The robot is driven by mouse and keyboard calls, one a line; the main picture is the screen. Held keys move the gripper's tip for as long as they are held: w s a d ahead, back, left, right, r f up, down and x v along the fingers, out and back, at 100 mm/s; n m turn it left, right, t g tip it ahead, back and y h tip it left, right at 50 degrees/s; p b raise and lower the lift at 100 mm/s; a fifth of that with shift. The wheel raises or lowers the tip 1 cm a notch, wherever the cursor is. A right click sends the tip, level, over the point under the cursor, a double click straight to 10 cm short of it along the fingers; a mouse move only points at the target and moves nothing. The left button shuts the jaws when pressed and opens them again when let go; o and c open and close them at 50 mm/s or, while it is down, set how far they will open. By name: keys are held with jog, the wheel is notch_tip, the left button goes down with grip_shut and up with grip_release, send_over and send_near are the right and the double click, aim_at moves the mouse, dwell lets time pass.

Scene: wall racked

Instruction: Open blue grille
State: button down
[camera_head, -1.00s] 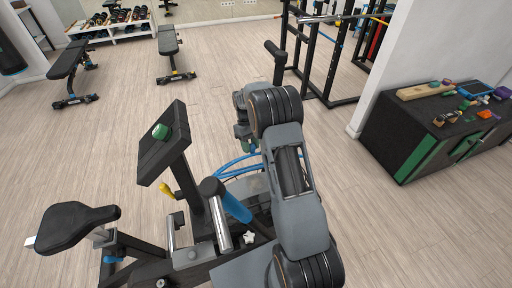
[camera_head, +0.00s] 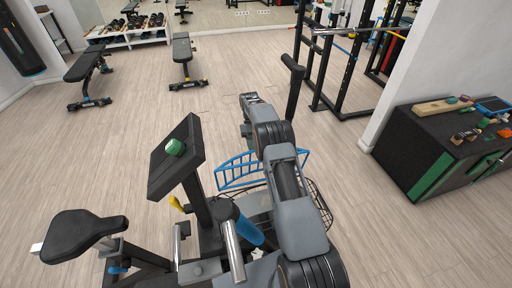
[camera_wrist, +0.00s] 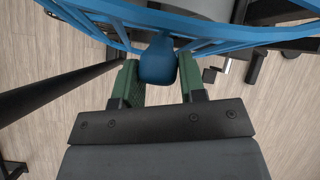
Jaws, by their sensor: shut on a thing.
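The blue grille (camera_head: 236,174) is on the front of the exercise bike, partly hidden behind my arm in the head view. It stands swung out from a dark round wire cage (camera_head: 318,205). In the wrist view its blue bars (camera_wrist: 215,35) cross the top of the picture. A rounded blue knob (camera_wrist: 158,62) hangs from the bars. My gripper (camera_wrist: 162,86) has its green fingers on both sides of this knob and is shut on it. In the head view the fingertips are hidden behind my wrist.
The bike's black console (camera_head: 172,155) with a green object (camera_head: 175,147) on it is close left of my arm. A black cabinet (camera_head: 405,158) with small items stands at right. A rack frame (camera_head: 345,75) stands behind. The floor (camera_head: 120,150) at left is mostly clear.

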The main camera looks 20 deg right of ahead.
jog(key=shift+w+d+f+g, duration=0.1)
jog(key=shift+d+f+g, duration=0.2)
jog(key=shift+f, duration=0.25)
jog(key=c, duration=1.1)
grip_release()
jog(key=shift+o, duration=0.2)
jog(key=shift+d, duration=0.1)
jog(key=shift+r, duration=0.1)
jog(key=shift+w+r, duration=0.1)
jog(key=shift+r, duration=0.5)
jog(key=s+r+b, duration=0.1)
jog(key=r, duration=0.1)
jog(key=s+a+r, duration=0.1)
jog(key=s+r, duration=0.1)
jog(key=r, duration=0.1)
jog(key=s+r+b, duration=0.1)
jog(key=r, duration=0.1)
jog(key=shift+s+a+r+b, duration=0.15)
jog(key=shift+s+r+b, duration=0.05)
jog(key=shift+s+b, duration=0.15)
jog(key=s+a+r+b, duration=0.1)
jog(key=s+r, duration=0.3)
jog(key=s, duration=0.5)
jog(key=shift+a+r+b, duration=0.25)
jog(key=shift+r+b, duration=0.05)
jog(key=shift+b, duration=0.45)
jog(key=shift+s, duration=0.1)
